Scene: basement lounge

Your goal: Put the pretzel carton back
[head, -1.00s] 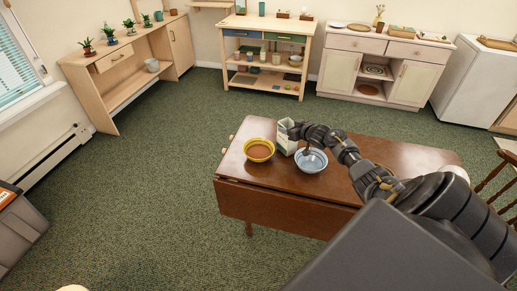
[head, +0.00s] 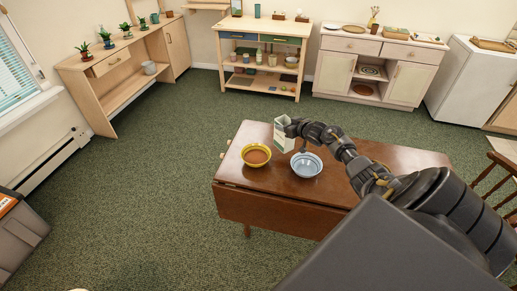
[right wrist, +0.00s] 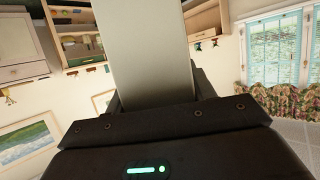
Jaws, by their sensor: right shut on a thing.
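The pretzel carton (head: 283,136), a white and green box, is in my right gripper (head: 288,128) above the brown table, behind the two bowls. In the right wrist view the carton (right wrist: 148,55) fills the space between the fingers as a plain grey-white face, and the right gripper (right wrist: 155,100) is shut on it. The head view does not show clearly whether the carton's base touches the table. My left gripper is not in view.
A yellow bowl (head: 256,155) with brown contents and a light blue bowl (head: 306,165) stand on the brown table (head: 400,160). A wooden shelf unit (head: 262,85), a pale cabinet (head: 380,70) and a white appliance (head: 465,85) line the back wall. Green carpet (head: 140,200) is open at the left.

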